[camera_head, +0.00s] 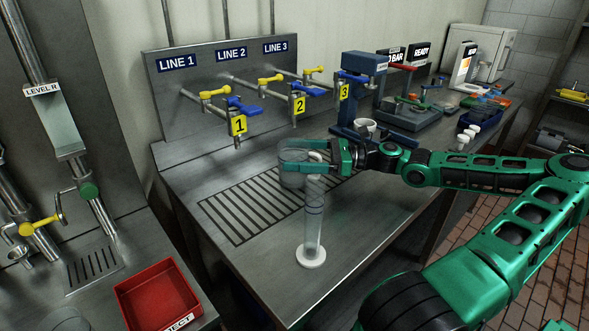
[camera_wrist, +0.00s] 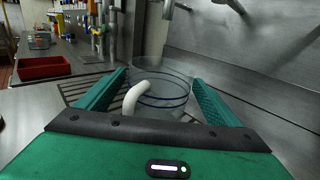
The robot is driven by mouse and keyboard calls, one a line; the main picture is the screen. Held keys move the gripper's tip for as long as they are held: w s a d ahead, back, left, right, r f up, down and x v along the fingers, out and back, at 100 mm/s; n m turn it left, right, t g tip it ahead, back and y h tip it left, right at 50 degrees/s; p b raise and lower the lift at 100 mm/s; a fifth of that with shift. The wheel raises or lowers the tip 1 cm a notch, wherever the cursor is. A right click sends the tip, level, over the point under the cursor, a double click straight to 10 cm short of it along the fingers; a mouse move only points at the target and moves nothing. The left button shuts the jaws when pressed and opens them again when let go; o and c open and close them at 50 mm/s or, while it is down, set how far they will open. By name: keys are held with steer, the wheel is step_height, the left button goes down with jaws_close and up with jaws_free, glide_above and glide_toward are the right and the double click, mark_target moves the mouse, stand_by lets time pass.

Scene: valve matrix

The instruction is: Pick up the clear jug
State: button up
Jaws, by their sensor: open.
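The clear jug (camera_head: 292,181) stands at the grated part of the steel bench, partly hidden by my gripper (camera_head: 298,158) in the head view. In the wrist view the jug (camera_wrist: 168,88) is see-through with dark rings and a white curved handle (camera_wrist: 133,98) facing me. My gripper (camera_wrist: 161,76) is open, with one green finger on each side of the jug and the handle between them. I cannot tell whether the fingers touch the jug.
A tall clear cylinder (camera_head: 314,215) on a white base stands close in front of the jug. Taps with yellow number tags (camera_head: 239,126) hang behind. A white cup (camera_head: 365,127) stands beyond my gripper. A red bin (camera_head: 157,297) is at the lower left.

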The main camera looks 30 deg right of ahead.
steer(key=c, duration=1.3)
steer(key=shift+r, duration=0.1)
steer(key=shift+c, duration=0.2)
